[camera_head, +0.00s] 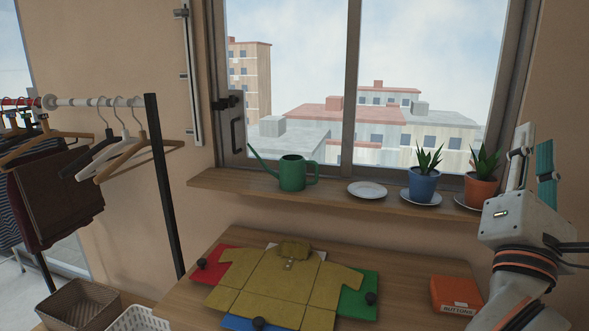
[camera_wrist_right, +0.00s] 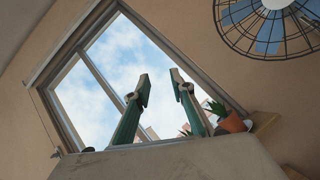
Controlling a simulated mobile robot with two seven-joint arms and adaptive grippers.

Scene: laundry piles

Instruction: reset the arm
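My right gripper (camera_head: 533,150) is raised at the right side of the head view, in front of the wall beside the window. Its fingers point up. In the right wrist view the two green-padded fingers (camera_wrist_right: 160,88) stand apart with nothing between them, so it is open and empty. My right arm (camera_head: 524,285) rises from the bottom right corner, to the right of the table and clear of the shirt. My left arm and gripper do not show in either view.
A mustard shirt (camera_head: 276,288) lies spread on a coloured board on the wooden table (camera_head: 410,268). An orange buttons box (camera_head: 456,294) is close to my right arm. The sill holds a green watering can (camera_head: 292,173) and potted plants (camera_head: 423,185). A clothes rack (camera_head: 165,200) stands left.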

